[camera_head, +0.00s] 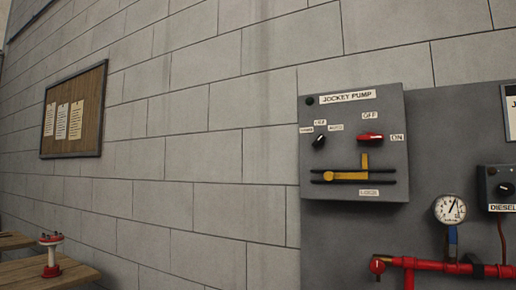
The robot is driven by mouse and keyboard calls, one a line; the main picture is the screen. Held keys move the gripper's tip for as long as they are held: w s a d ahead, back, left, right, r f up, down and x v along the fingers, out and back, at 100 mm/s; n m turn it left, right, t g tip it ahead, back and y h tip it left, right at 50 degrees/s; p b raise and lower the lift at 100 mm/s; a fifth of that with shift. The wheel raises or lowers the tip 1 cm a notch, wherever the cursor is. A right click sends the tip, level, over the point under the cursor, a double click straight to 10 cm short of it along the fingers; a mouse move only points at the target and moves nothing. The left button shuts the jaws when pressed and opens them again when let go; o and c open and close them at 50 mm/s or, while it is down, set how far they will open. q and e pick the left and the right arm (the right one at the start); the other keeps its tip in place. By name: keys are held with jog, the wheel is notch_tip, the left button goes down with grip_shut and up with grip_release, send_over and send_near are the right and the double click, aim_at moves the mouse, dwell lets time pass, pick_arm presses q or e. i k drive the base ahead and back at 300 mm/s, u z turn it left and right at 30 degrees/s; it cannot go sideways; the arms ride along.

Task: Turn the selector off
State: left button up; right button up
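A grey control box labelled JOCKEY PUMP (390,103) is mounted at the right of the view. A black selector knob (319,142) is on its left half, among small labels, one of which reads AUTO; the knob appears tilted. A red handle (370,136) is on the right half, lying nearly level, with an OFF label (370,115) above it and an ON label (397,137) to its right. Below, a yellow latch (345,176) sits across dark horizontal bars, above a small plate. Neither of my grippers shows.
A pressure gauge (449,209), red piping (440,265) and a DIESEL box (499,188) are at the lower right. A notice board (75,147) hangs on the block wall at left. A red-and-white object (51,256) stands on a wooden surface (82,277).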

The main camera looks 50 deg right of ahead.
aim_at(320, 141)
jog(key=i, duration=2.3)
jog(key=z, duration=2.05)
